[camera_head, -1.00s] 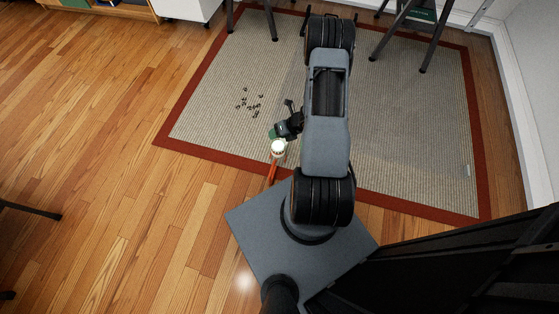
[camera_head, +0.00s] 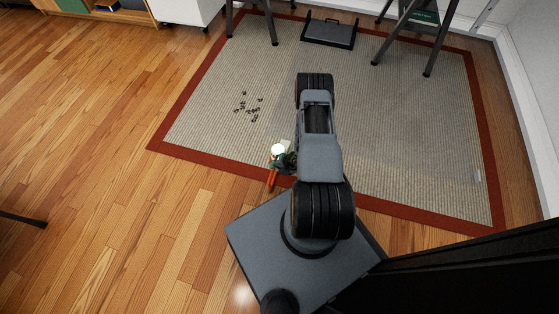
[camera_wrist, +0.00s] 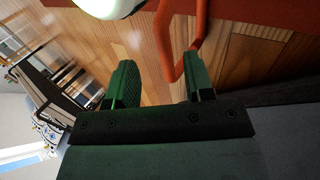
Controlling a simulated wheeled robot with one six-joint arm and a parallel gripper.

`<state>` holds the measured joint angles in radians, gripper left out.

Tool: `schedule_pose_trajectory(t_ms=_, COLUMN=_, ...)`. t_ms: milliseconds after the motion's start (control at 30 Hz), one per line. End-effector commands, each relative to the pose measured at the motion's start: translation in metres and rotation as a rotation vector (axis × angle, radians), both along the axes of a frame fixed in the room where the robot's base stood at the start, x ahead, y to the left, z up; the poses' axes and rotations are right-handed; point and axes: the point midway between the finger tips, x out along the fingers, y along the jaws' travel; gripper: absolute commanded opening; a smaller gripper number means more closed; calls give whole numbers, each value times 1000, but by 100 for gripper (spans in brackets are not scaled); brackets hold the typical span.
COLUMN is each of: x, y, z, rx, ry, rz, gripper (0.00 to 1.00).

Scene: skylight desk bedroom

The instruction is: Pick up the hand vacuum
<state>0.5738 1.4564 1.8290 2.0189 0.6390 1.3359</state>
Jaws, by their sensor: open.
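The hand vacuum, with a white rounded body (camera_head: 278,150) and an orange handle (camera_head: 272,180), is at the rug's near border, left of my arm. My gripper (camera_head: 287,161) is close to its right side, partly hidden by my arm. In the wrist view, my gripper (camera_wrist: 160,64) has its two green fingers apart. The bent orange handle (camera_wrist: 163,38) appears ahead of and partly across the gap between them. The vacuum's white body (camera_wrist: 108,6) is cut off at the top edge. I cannot tell whether the fingers touch the handle.
Small dark bits (camera_head: 247,107) lie scattered on the beige rug (camera_head: 400,130) with its red border. A black tray-like object (camera_head: 330,32) is at the back, near dark furniture legs. A white cabinet (camera_head: 187,10) stands at the back left. The wooden floor (camera_head: 120,130) at left is mostly clear.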

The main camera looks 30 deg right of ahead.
Motion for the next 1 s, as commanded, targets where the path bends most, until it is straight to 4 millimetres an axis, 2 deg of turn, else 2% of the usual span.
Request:
schedule_pose_trajectory(t_ms=167, x=2, y=2, z=-7, rx=0, ry=0, rz=1, gripper=48)
schedule_pose_trajectory(t_ms=533, x=18, y=13, z=-47, rx=1, ry=1, rz=3, gripper=48)
schedule_pose_trajectory(t_ms=800, x=20, y=15, z=-48, rx=1, ry=1, rz=1, gripper=48)
schedule_pose_trajectory(t_ms=1000, x=20, y=14, z=-47, rx=0, ry=0, rz=1, gripper=29)
